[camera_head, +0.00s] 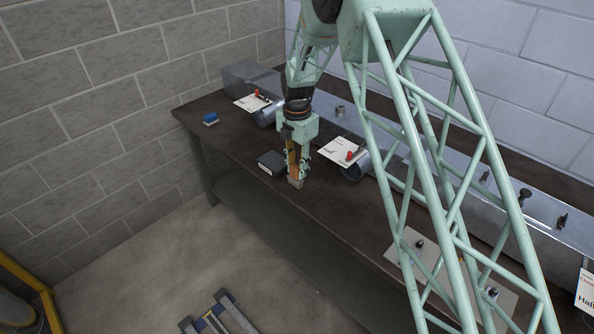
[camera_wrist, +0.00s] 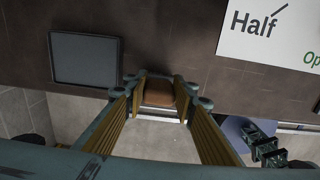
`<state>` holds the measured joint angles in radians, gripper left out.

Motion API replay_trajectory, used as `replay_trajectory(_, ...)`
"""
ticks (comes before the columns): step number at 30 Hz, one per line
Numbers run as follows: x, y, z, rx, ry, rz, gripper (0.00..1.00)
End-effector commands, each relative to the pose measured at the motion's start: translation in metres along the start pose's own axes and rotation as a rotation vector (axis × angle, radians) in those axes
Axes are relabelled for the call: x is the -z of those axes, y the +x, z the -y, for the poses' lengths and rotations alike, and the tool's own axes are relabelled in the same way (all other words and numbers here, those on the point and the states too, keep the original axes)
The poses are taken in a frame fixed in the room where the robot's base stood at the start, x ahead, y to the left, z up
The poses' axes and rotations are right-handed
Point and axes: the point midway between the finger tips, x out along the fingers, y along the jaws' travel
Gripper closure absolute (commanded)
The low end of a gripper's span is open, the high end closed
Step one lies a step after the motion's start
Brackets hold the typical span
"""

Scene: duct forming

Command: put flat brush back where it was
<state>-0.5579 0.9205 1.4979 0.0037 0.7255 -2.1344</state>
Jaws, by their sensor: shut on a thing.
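My gripper (camera_head: 295,165) points down over the front part of the dark bench, and its fingers are closed on the flat brush. In the wrist view my gripper (camera_wrist: 157,105) has the brush's brown handle end (camera_wrist: 158,92) between its two yellow-lined fingers. In the head view the brush's pale lower end (camera_head: 295,183) shows below the fingertips, near the bench's front edge. I cannot tell whether it touches the bench top. A dark, shallow rectangular box or pad (camera_head: 272,162) lies just left of the gripper; it also shows in the wrist view (camera_wrist: 85,60).
A white card marked "Half" (camera_head: 338,151) with a red piece lies right of the gripper; another card (camera_head: 252,103) lies farther back. A blue block (camera_head: 210,119) sits at the bench's left end. A long metal duct (camera_head: 400,165) runs along the back. Several dark fittings stand at right.

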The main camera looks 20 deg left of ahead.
Motion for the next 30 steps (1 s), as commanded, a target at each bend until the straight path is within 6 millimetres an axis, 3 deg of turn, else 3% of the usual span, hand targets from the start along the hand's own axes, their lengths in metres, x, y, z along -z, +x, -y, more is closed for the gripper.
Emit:
replay_trajectory(17,-0.0002,0.0095,-0.0003,-0.001,0.000,0.001,0.85)
replay_trajectory(18,-0.0002,0.0099,-0.0003,-0.001,0.000,0.001,0.75)
replay_trajectory(22,-0.0002,0.0094,-0.0002,-0.001,0.000,0.001,0.63)
replay_trajectory(30,-0.0002,0.0092,-0.0003,-0.001,0.000,0.001,0.62)
